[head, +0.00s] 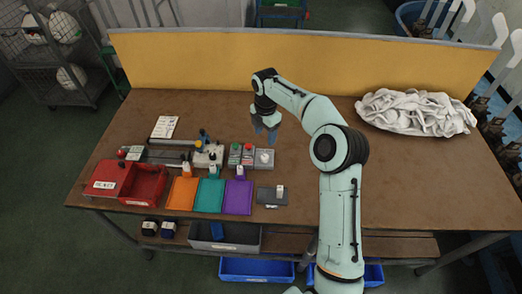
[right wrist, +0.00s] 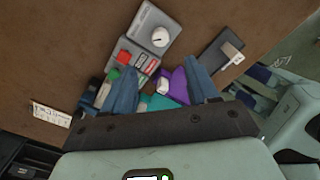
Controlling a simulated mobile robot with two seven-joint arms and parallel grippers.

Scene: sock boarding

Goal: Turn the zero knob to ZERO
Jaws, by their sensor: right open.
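A grey box (head: 265,166) with a round white knob (head: 264,157) stands at the middle of the table, right of a box with green and red buttons. In the right wrist view the white knob (right wrist: 160,38) sits on the grey panel (right wrist: 143,22), beyond the fingertips. The marking on the knob and any ZERO label are too small to read. My right gripper (head: 266,131) is open and empty, behind the knob box and apart from it. Its two blue-grey fingers (right wrist: 160,68) are spread in the right wrist view. My left gripper is not in view.
The button box (head: 241,158) adjoins the knob box. Orange (head: 182,194), teal (head: 209,196) and purple (head: 238,198) mats lie in front, with a dark flat device (head: 268,197) beside them. A red box (head: 147,184) is left. White cloth (head: 415,112) lies back right. The table's right side is clear.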

